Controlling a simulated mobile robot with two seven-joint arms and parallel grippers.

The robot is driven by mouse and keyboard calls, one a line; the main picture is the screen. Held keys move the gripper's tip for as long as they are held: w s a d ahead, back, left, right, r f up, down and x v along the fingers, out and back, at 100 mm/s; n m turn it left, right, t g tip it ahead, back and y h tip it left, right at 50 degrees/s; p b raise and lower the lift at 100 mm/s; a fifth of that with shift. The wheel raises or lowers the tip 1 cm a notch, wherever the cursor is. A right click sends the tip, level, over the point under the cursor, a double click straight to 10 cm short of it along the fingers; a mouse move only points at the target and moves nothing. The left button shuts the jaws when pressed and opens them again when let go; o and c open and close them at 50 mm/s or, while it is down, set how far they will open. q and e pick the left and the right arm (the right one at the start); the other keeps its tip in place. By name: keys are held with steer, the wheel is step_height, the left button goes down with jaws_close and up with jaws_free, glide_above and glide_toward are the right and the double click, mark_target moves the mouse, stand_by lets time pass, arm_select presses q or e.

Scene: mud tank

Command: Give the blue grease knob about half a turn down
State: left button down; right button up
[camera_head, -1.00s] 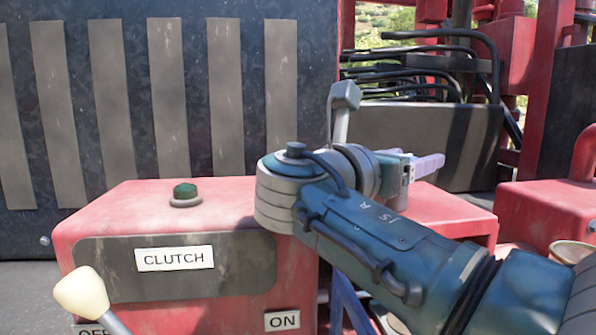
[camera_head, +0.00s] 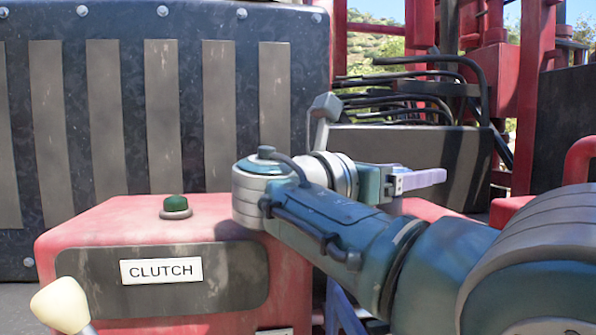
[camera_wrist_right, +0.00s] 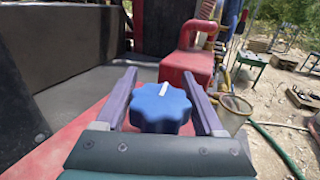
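The blue grease knob (camera_wrist_right: 160,107), lobed with a white mark on its face, shows in the right wrist view. It lies between the two purple fingers of my right gripper (camera_wrist_right: 160,80). The fingers stand apart, one on each side of the knob, with a narrow gap seeming to show at its edges. In the head view my right gripper (camera_head: 418,180) points right above the red housing, and I cannot see the knob there. My left gripper is in neither view.
A cream-tipped lever (camera_head: 62,305) stands in front. Black hoses (camera_head: 400,98) run behind. A bucket (camera_wrist_right: 234,108) shows right of the fingers.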

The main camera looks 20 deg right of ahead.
steer(key=o, duration=0.3)
steer(key=shift+r, duration=0.1)
step_height(320, 180, up, 20)
steer(key=b, duration=0.2)
stand_by(0.4)
